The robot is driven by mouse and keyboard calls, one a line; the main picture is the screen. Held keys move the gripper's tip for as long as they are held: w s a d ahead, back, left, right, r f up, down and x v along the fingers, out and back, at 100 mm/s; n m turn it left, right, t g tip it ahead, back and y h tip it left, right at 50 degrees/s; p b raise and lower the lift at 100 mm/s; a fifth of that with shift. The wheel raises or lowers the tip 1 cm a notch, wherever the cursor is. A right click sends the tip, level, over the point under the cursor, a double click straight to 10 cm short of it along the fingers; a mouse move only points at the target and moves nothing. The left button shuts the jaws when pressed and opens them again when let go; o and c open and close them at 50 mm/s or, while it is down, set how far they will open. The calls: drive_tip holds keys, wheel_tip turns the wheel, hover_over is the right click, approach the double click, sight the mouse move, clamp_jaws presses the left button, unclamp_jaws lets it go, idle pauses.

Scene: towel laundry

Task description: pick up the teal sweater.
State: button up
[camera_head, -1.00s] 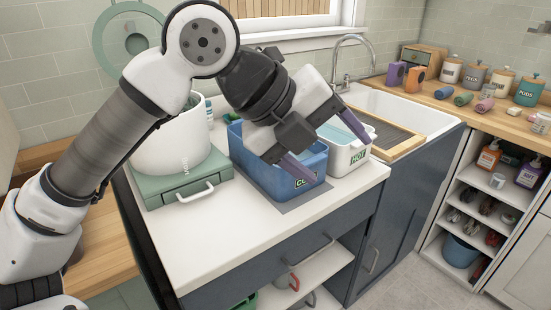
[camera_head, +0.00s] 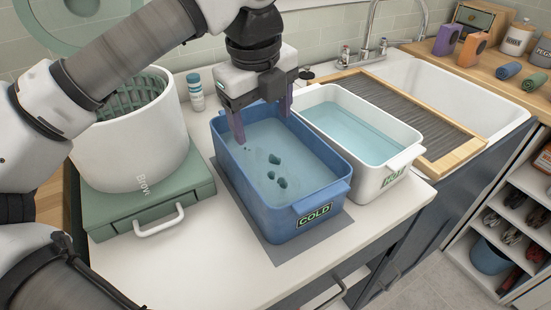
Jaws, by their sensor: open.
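Several dark teal patches (camera_head: 276,160) show at the water surface in the blue tub (camera_head: 301,220) marked COLD; whether they are the teal sweater I cannot tell, as the rest is under cloudy water. No whole sweater is plain to see. My gripper (camera_head: 262,122) points down over the back part of the blue tub. Its two purple fingers are apart, with nothing seen between them. The fingertips are near the water, and I cannot tell whether they touch it.
A white tub (camera_head: 392,178) marked HOT, holding water, stands right of the blue tub. A white drum (camera_head: 130,150) on a green base (camera_head: 150,208) stands left, with a small bottle (camera_head: 196,92) behind. A wood-framed ribbed board (camera_head: 400,110) lies by the sink (camera_head: 460,90). The front counter is clear.

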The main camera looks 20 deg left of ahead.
sight(270, 162)
drive_tip(key=f, duration=0.5)
drive_tip(key=w+f, duration=0.1)
drive_tip(key=f, duration=0.1)
drive_tip(key=shift+w+f+p, duration=0.1)
drive_tip(key=shift+f+p, duration=0.3)
drive_tip(key=shift+w+d+f+p, duration=0.15)
drive_tip(key=shift+f+p, duration=0.15)
drive_tip(key=shift+f, duration=0.6)
drive_tip(key=shift+w+d+f+p, duration=0.1)
drive_tip(key=shift+f+p, duration=0.15)
drive_tip(key=shift+f, duration=0.65)
drive_tip(key=shift+w+d+f+p, duration=0.15)
drive_tip(key=shift+f+p, duration=0.15)
drive_tip(key=shift+f, duration=0.6)
drive_tip(key=shift+a, duration=0.1)
